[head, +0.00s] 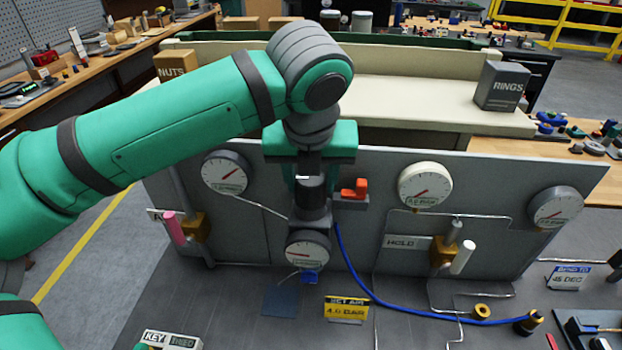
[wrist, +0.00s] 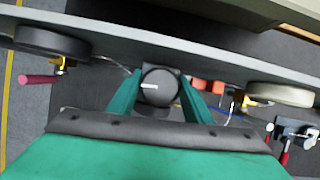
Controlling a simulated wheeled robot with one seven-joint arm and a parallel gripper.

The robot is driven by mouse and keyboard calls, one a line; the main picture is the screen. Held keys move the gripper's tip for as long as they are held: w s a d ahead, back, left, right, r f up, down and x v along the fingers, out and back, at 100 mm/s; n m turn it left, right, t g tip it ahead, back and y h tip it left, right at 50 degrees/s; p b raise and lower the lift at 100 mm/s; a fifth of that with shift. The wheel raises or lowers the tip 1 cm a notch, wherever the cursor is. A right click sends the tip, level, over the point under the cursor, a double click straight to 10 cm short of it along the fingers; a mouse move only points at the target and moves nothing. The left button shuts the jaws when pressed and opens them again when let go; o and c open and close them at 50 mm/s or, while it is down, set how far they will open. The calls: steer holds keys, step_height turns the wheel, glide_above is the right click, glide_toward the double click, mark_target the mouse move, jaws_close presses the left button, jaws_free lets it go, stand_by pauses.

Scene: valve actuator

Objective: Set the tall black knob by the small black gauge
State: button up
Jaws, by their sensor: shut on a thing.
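The tall black knob (head: 312,192) stands upright above the small gauge (head: 307,251) in the head view. The gauge has a white face and a dark grey rim; its red needle points left. My gripper (head: 312,180) comes down from above and is shut on the knob. In the wrist view my gripper's green fingers (wrist: 158,93) sit on either side of the round knob top (wrist: 158,86), whose white mark points left. The small gauge is hidden in the wrist view. A yellow sign (head: 346,309) below it reads 4.0 BAR.
An orange-red handle (head: 355,188) is close right of the knob. A larger gauge (head: 225,172) is to the left, a cream-rimmed gauge (head: 425,185) to the right. A pink lever (head: 174,228) and a white lever (head: 462,257) stick out. A blue hose (head: 372,290) runs along the bench.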

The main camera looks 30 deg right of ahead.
stand_by(0.3)
steer(key=o, duration=1.1)
steer(key=shift+c, duration=0.2)
steer(key=shift+r, duration=0.15)
steer(key=v, duration=1)
steer(key=shift+s+r, duration=0.2)
steer(key=shift+r, duration=0.1)
